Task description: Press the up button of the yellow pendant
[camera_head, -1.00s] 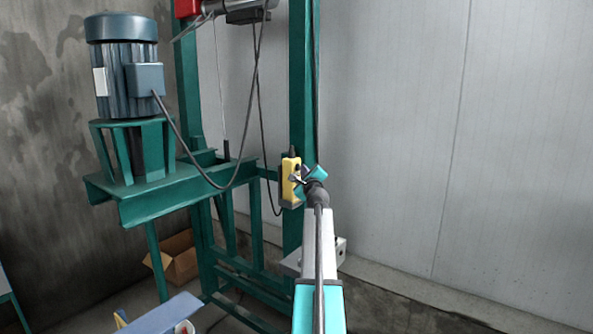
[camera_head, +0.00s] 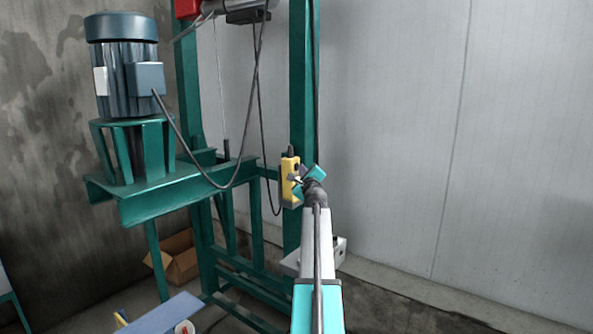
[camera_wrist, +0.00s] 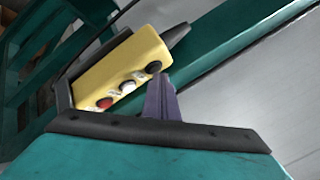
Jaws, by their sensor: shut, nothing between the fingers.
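The yellow pendant (camera_head: 286,181) hangs upright against the green post in the head view, with a black cable end at its top. In the wrist view the pendant (camera_wrist: 122,66) appears tilted, with a red button (camera_wrist: 104,103), a white button (camera_wrist: 127,87) and a black button (camera_wrist: 153,68) in a row. The black one is nearest the cable end. My gripper (camera_head: 298,180) is in front of the pendant's face. Its closed fingertips (camera_wrist: 160,82) appear just beside the black button in the wrist view; I cannot tell whether they touch it.
The green frame (camera_head: 303,90) stands behind the pendant and carries a large motor (camera_head: 122,80) at the left. Loose cables hang from above. A cardboard box (camera_head: 180,262) lies on the floor at lower left. The space before the pale wall (camera_head: 400,130) at right is clear.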

